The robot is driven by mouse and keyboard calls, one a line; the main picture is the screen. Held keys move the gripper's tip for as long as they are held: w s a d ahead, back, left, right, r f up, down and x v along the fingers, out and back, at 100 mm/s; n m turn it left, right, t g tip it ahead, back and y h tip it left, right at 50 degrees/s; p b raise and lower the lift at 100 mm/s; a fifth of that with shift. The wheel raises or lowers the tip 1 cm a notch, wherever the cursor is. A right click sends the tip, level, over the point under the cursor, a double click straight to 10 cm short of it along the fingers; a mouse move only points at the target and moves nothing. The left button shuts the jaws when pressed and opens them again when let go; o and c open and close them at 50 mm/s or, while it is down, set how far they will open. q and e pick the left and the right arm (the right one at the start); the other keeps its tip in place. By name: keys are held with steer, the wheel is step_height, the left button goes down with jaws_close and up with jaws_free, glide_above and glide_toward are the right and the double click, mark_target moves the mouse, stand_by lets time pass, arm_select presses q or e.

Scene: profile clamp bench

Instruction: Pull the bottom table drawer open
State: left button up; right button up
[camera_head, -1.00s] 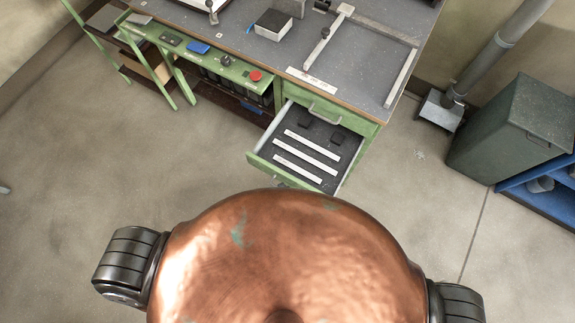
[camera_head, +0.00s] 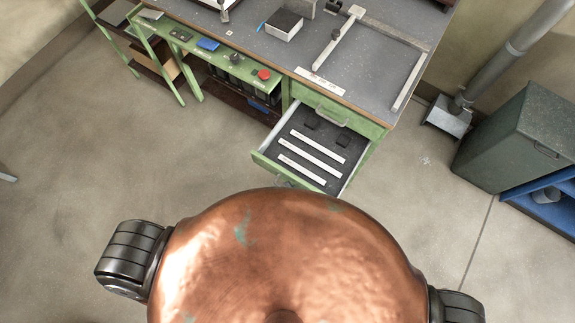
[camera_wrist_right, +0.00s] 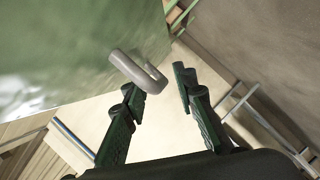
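A drawer (camera_head: 262,163) of the green workbench stands pulled out in the head view, below a shut upper drawer (camera_head: 360,127) with a grey handle. It is the lowest drawer that I can see there; my copper body hides what is below and most of its front. In the right wrist view a bent grey handle (camera_wrist_right: 128,68) sits on a green panel (camera_wrist_right: 60,50). My right gripper (camera_wrist_right: 161,88) is open, its fingers apart, with the handle's curved end at the left fingertip and reaching between the tips. Contact is unclear. My left gripper is not in view.
White strips (camera_head: 308,168) and dark blocks lie in the open drawer. The bench top (camera_head: 385,65) carries a box (camera_head: 283,25) and a metal frame. A green bin (camera_head: 510,140) and a blue shelf (camera_head: 545,205) stand at right.

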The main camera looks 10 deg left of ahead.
steer(key=v, duration=1.1)
steer(key=shift+d, duration=0.2)
steer(key=shift+s, duration=0.25)
